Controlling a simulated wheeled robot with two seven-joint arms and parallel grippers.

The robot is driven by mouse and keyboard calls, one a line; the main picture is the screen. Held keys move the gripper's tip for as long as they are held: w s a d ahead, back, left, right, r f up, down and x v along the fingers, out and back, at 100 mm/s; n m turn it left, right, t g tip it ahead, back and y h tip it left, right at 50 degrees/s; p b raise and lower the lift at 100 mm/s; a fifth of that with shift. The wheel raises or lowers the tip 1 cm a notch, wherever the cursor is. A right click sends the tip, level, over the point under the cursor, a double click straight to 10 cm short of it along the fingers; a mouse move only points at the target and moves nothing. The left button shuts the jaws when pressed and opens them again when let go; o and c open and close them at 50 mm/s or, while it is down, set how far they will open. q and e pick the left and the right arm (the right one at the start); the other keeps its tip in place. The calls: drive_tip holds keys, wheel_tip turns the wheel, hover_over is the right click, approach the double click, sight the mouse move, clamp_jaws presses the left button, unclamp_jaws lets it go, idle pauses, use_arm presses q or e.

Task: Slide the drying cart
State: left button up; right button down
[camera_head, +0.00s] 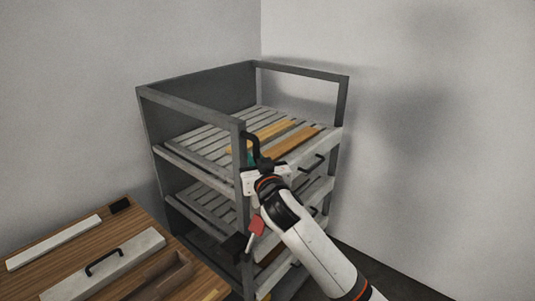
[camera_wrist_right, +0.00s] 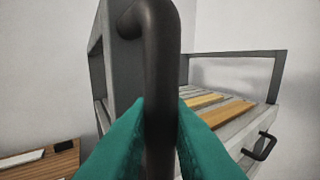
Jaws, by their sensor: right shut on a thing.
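The drying cart (camera_head: 190,102) is a grey metal frame with slatted shelves, standing near the corner of the walls. A black bar handle (camera_head: 252,141) is fixed to its near corner post. My right gripper (camera_head: 254,158) is at that handle. In the right wrist view, its green fingers (camera_wrist_right: 159,140) are shut around the dark vertical handle (camera_wrist_right: 160,70). The arm partly hides the cart's lower front. My left gripper is not in view.
Wooden boards (camera_head: 290,142) lie on the cart's top shelf. A shelf pull (camera_head: 312,163) sticks out at the front. A wooden table (camera_head: 78,240) stands at lower left, holding a grey panel with a black handle (camera_head: 104,262). Walls stand close behind the cart.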

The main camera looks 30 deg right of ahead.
drive_tip(key=shift+a, duration=0.1)
idle(0.4)
drive_tip(key=c, duration=1.4)
unclamp_jaws()
drive_tip(key=shift+s+a, duration=0.1)
drive_tip(key=shift+s, duration=0.1)
drive_tip(key=s+a+b, duration=0.2)
drive_tip(key=s+b, duration=0.1)
drive_tip(key=s, duration=0.8)
drive_tip(key=shift+s+a+b, duration=0.25)
drive_tip(key=shift+s+b, duration=0.05)
